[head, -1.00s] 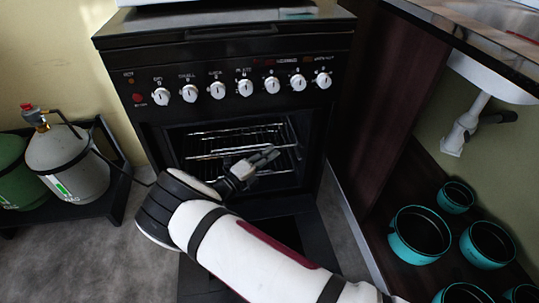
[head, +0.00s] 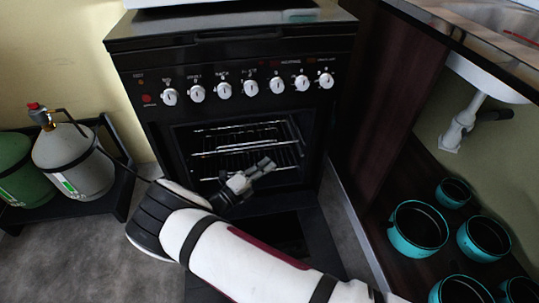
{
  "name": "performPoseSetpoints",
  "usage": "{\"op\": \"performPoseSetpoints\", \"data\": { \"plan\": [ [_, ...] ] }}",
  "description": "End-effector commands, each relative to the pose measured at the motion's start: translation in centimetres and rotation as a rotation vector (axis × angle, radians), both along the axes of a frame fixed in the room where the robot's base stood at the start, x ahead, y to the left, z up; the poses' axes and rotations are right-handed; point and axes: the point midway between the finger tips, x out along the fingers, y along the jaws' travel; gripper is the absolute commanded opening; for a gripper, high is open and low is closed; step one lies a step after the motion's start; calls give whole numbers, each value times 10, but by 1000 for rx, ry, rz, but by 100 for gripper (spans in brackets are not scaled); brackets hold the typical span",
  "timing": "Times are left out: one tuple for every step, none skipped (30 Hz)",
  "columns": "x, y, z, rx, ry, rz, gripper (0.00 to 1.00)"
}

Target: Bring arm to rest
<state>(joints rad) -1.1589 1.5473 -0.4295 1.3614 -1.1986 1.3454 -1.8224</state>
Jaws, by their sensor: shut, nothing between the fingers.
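My gripper (head: 262,168) is in front of the open oven (head: 243,150), at the lower part of its opening. Its fingers are close together, with nothing seen between them. My white and black arm reaches in from the bottom of the picture and bends at a dark joint left of the oven's middle. The oven's wire racks (head: 245,140) show behind the gripper and look empty. I cannot tell whether the fingertips are inside the oven cavity or just in front of it. The oven door (head: 285,232) is folded down, partly hidden by my arm.
Gas cylinders, one grey (head: 72,160) and one green (head: 18,170), stand on a dark stand at the left. Several teal pots (head: 418,228) sit in the open space under the sink at the right. A dark cabinet side (head: 375,110) borders the oven. Grey floor shows at the lower left.

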Motion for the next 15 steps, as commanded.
{"op": "performPoseSetpoints", "data": {
  "plan": [
    [-9, 9, 0, 0, 1, 4, 0],
    [-14, 13, -1, 1, 1, 4, 0],
    [-20, 18, -2, 1, 1, 3, 0],
    [-23, 22, -2, 0, 1, 3, 0],
    [-27, 25, -3, 0, 1, 3, 0],
    [-32, 29, -4, 0, 2, 3, 0],
    [-36, 32, -5, -1, 1, 3, 0],
    [-39, 34, -5, 0, 0, 2, 0],
    [-42, 37, -6, 0, 0, 2, 0],
    [-44, 39, -6, 0, 1, 1, 0],
    [-45, 41, -6, 1, 0, 1, 0],
    [-47, 42, -7, 0, 0, 1, 0],
    [-49, 43, -7, 0, 0, 1, 0],
    [-49, 44, -7, 0, 0, 1, 0],
    [-50, 45, -7, 0, 0, 0, 0]
  ]
}}
